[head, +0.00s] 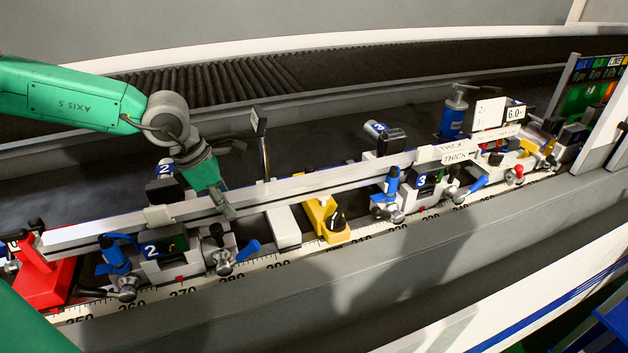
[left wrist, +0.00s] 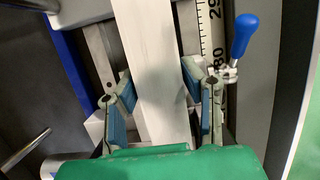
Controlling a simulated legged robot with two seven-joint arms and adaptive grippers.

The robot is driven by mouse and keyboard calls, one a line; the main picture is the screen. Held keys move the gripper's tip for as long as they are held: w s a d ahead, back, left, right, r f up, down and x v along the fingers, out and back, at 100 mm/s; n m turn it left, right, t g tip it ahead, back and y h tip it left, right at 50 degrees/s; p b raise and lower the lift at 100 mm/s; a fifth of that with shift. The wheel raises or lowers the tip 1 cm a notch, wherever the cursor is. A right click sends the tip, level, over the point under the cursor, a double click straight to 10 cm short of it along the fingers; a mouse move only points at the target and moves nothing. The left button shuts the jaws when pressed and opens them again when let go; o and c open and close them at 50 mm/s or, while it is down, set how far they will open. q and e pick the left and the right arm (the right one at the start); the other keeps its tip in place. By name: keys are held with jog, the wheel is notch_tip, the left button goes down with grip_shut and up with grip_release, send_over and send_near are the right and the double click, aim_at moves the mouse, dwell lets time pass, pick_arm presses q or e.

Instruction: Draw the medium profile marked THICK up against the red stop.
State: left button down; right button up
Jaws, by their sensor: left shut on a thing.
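The long pale profile (head: 310,183) lies across the clamp units, with white THICK labels (head: 455,152) toward its right part. Its left end is right by the red stop (head: 48,272) at the far left; I cannot tell whether they touch. My left gripper (head: 224,204) is shut on the profile, right of the clamp unit marked 2. In the left wrist view the profile (left wrist: 160,80) runs between the two fingers (left wrist: 158,90). My right gripper is not in view.
Clamp unit 2 (head: 163,262) and clamp unit 3 (head: 428,183) stand under the profile with blue-handled levers. A yellow block (head: 325,220) stands between them. A numbered scale (head: 285,257) runs along the front. A dark roller conveyor (head: 215,78) lies behind.

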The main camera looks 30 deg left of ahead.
pick_arm(q)
jog(key=c, duration=1)
grip_release()
jog(key=shift+r, duration=0.1)
jog(key=shift+o, duration=0.2)
jog(key=shift+s+a, duration=0.1)
jog(key=shift+s, duration=0.1)
